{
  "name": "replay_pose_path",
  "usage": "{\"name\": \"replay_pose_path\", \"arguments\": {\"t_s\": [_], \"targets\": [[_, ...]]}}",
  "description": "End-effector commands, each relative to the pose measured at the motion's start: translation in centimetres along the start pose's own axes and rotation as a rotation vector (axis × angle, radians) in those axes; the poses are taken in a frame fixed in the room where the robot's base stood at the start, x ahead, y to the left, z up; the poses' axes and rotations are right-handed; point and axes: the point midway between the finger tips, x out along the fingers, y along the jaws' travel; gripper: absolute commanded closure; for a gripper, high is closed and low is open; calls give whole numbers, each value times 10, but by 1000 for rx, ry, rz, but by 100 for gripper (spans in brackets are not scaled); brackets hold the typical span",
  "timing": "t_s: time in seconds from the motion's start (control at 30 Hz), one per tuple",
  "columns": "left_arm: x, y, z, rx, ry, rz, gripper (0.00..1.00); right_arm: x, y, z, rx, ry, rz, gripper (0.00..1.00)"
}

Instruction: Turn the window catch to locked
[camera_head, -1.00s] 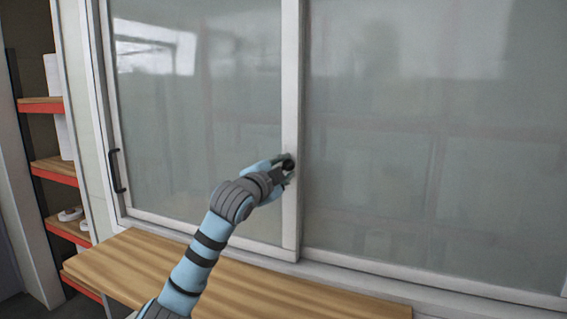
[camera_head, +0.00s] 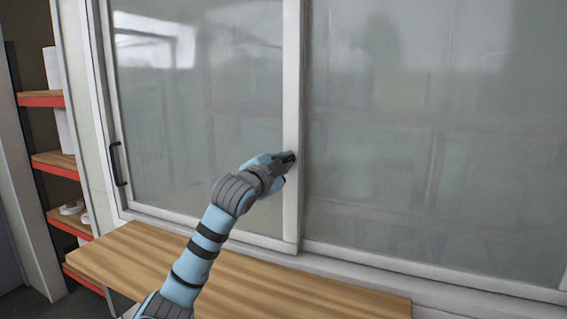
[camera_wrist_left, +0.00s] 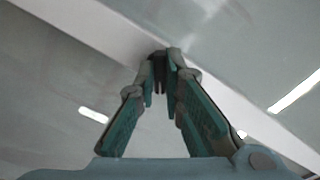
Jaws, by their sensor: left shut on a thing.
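The sliding window's white middle stile (camera_head: 291,90) stands upright between two greyish panes. My left gripper (camera_head: 287,158) is at this stile, a little below the window's mid-height. In the left wrist view the gripper (camera_wrist_left: 161,62) has its fingertips close together around a small dark piece (camera_wrist_left: 159,70) on the white stile (camera_wrist_left: 105,38), which I take to be the window catch. The fingers hide most of the catch, so its angle cannot be read. My right gripper is in neither view.
A wooden ledge (camera_head: 240,281) runs below the window. A black handle (camera_head: 118,164) is on the left pane's outer frame. Shelves with red edges (camera_head: 55,165) stand at the far left, holding white rolls. The space before the right pane (camera_head: 430,150) is clear.

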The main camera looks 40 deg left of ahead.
Motion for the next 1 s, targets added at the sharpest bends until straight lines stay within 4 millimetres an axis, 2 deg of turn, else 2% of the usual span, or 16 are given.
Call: {"name": "replay_pose_path", "arguments": {"t_s": [0.5, 1.0], "targets": [[0, 0, 0, -407, 0, 1, 100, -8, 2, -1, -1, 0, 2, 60], [0, 0, 0, -834, 1, -1, 100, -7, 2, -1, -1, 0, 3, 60]]}}
